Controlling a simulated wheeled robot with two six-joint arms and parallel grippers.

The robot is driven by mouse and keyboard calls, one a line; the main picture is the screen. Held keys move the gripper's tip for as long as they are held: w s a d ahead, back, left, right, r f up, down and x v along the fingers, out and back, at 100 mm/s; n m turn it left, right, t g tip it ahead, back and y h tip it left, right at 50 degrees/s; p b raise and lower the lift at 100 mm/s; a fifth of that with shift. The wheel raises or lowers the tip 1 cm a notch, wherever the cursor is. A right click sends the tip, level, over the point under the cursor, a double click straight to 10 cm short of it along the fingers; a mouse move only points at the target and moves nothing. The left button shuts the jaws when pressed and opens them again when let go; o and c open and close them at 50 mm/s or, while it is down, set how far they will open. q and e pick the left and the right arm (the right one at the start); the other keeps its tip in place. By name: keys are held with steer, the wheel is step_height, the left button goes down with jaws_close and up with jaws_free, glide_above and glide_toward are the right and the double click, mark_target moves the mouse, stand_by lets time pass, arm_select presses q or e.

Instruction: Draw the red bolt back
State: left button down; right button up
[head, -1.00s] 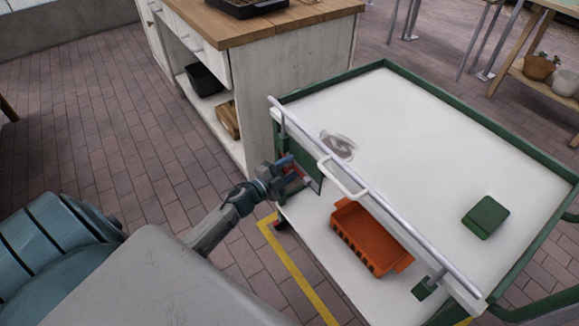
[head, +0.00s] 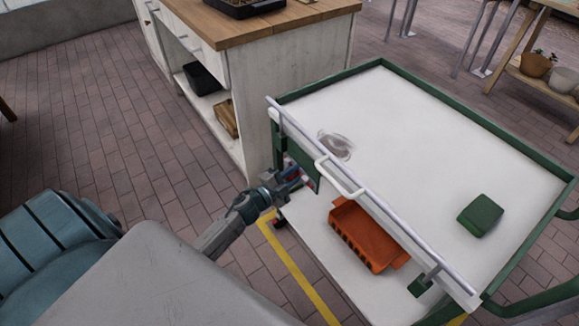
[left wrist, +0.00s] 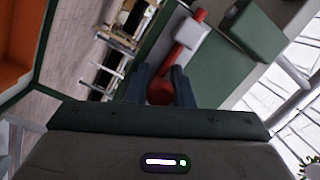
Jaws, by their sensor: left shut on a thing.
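The red bolt (left wrist: 190,35) runs through a pale grey block on a green plate in the left wrist view. Its red knob (left wrist: 160,92) sits between the fingers of my left gripper (left wrist: 163,85), which is shut on it. In the head view my left gripper (head: 297,181) is at the near left corner of the cart, beside the green plate (head: 298,160) under the top's edge. The bolt is mostly hidden there, with only small red patches showing. My right gripper is not in view.
The green-framed cart has a white top (head: 420,140) with a green block (head: 480,215) on it. A grey rail and white handle (head: 341,178) run along the near edge. An orange bin (head: 365,238) is on the lower shelf. A wooden-topped cabinet (head: 290,80) stands behind.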

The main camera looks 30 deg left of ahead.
arm_select(q)
steer(key=shift+s+d+f, duration=0.15)
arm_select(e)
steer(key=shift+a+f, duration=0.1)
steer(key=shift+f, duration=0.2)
arm_select(q)
steer(key=c, duration=1.6)
jaws_free()
steer(key=o, duration=0.3)
steer(key=shift+d, duration=0.1)
steer(key=shift+o, duration=0.2)
steer(key=shift+s, duration=0.45)
steer(key=b+v, duration=0.2)
steer(key=v, duration=0.8)
steer(key=shift+b, duration=0.3)
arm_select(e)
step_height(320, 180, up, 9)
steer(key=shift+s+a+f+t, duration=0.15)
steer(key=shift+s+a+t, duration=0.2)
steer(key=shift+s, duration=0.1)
